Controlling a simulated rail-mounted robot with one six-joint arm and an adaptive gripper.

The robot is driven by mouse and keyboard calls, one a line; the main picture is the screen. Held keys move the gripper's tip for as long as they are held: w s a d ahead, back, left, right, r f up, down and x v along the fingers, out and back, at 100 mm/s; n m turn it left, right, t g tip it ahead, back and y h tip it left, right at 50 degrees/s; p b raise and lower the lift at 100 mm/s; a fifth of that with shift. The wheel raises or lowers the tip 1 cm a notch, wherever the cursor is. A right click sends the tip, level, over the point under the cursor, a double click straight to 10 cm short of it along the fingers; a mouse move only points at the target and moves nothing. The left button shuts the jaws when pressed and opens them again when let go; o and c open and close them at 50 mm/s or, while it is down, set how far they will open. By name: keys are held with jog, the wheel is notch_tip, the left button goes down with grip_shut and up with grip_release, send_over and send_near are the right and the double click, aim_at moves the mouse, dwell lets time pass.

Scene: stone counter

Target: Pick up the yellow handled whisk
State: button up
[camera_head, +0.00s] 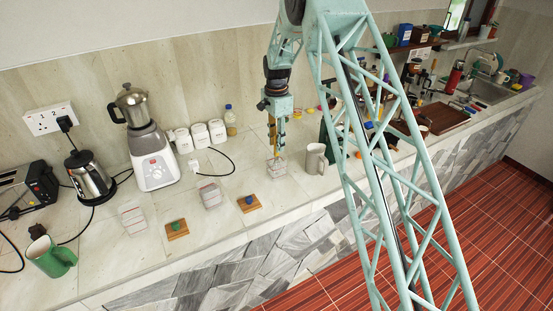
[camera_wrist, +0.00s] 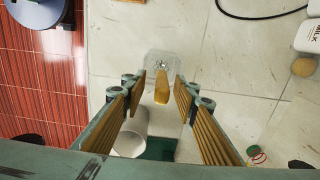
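The yellow whisk handle (camera_wrist: 162,88) shows in the wrist view, pointing up toward the camera between my fingers. Its far end meets a pale, clear-looking container (camera_wrist: 160,62) with a greyish wire-like centre. In the head view this container (camera_head: 276,167) stands on the counter directly below my gripper (camera_head: 276,146). My gripper (camera_wrist: 160,83) is open in the wrist view, one finger on each side of the handle, with gaps between. The whisk is hard to make out in the head view.
A grey-white mug (camera_head: 315,158) stands just right of the container; it also shows in the wrist view (camera_wrist: 132,135). Small patterned boxes (camera_head: 210,195) and wooden pieces with knobs (camera_head: 248,204) lie to the left. The counter's front edge (camera_head: 238,239) is close.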

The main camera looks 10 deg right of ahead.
aim_at(277, 156)
jog(key=shift+w+f+p, duration=0.15)
jog(key=shift+f+p, duration=0.4)
jog(key=shift+f, duration=2)
grip_shut()
